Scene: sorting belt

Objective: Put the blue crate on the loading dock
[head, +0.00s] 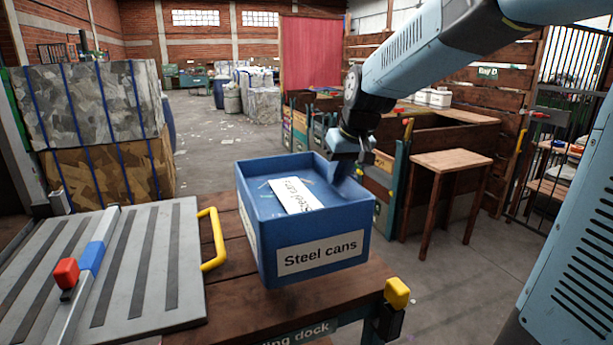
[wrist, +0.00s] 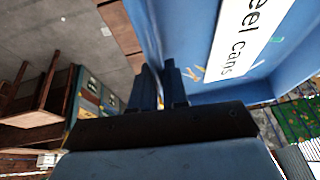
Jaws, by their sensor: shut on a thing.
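The blue crate (head: 300,231) with a "Steel cans" label is over the wooden top of the loading dock (head: 235,318), whose front sign reads "ding dock". The crate looks level and upright; I cannot tell if its base touches the wood. A white card and small scraps show inside it. My gripper (head: 348,178) reaches down at the crate's right wall and is shut on it. In the wrist view the two fingers (wrist: 160,82) straddle the wall of the crate (wrist: 190,35), with its label inside the rim.
A grey ribbed plate (head: 150,270) with a yellow handle (head: 211,240) and a red-knobbed bar lies left of the crate. A yellow-capped post (head: 397,292) stands at the dock's front right corner. A small wooden table (head: 450,162) stands to the right. Strapped bales (head: 90,105) are at left.

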